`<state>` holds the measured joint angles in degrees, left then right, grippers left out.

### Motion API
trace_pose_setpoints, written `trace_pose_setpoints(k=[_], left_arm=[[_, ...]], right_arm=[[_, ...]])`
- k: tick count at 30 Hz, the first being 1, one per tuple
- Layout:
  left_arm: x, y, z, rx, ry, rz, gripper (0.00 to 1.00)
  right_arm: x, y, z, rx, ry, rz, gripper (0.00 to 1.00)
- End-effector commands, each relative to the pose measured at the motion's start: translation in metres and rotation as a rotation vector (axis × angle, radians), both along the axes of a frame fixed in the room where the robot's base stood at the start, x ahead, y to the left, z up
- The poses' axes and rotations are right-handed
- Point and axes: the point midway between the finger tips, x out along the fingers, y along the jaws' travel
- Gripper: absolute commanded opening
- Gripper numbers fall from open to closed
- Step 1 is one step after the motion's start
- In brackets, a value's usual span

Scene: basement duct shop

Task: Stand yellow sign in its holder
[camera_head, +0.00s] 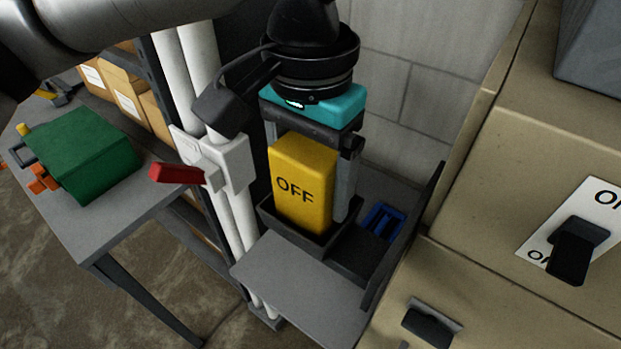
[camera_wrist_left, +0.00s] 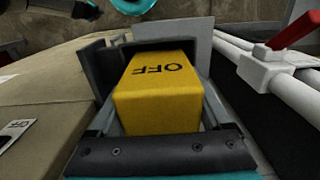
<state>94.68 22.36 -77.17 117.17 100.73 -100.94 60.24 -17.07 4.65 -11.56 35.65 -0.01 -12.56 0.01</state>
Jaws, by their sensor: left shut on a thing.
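The yellow sign (camera_head: 303,184), a thick block marked "OFF", stands about upright with its lower end inside the dark tray-like holder (camera_head: 338,243). In the left wrist view the sign (camera_wrist_left: 156,98) fills the space between my fingers, and grey holder walls (camera_wrist_left: 208,55) show around its far end. My left gripper (camera_head: 308,180) comes down from above and is shut on the sign's sides. One finger shows on the right of the sign; the other is mostly hidden. Whether the sign's bottom touches the holder floor is hidden. My right gripper is not in view.
The holder is on a grey shelf (camera_head: 300,275). White pipes with a red-handled switch (camera_head: 178,174) stand close on the left. A beige cabinet (camera_head: 510,180) with black switches is on the right. A green box (camera_head: 85,152) sits on the left table.

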Motion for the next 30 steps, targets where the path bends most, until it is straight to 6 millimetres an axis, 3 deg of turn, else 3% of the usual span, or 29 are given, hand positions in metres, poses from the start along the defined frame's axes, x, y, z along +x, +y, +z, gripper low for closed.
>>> trace_pose_setpoints(k=[10, 11, 15, 25, 30], left_arm=[[0.000, 0.000, -0.003, -0.001, 0.000, 0.000, 0.21], [0.000, 0.000, -0.003, -0.001, 0.000, 0.000, 0.83], [0.000, 0.000, -0.003, -0.001, -0.001, 0.001, 0.99], [0.001, 0.000, 0.000, -0.001, -0.003, 0.001, 1.00], [0.001, -0.001, 0.026, -0.003, -0.005, 0.002, 1.00]], right_arm=[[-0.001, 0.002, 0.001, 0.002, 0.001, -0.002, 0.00], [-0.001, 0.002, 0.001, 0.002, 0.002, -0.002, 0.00], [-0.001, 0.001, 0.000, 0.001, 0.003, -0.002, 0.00], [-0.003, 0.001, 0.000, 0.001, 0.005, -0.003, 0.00], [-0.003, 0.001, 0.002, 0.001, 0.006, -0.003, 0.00]])
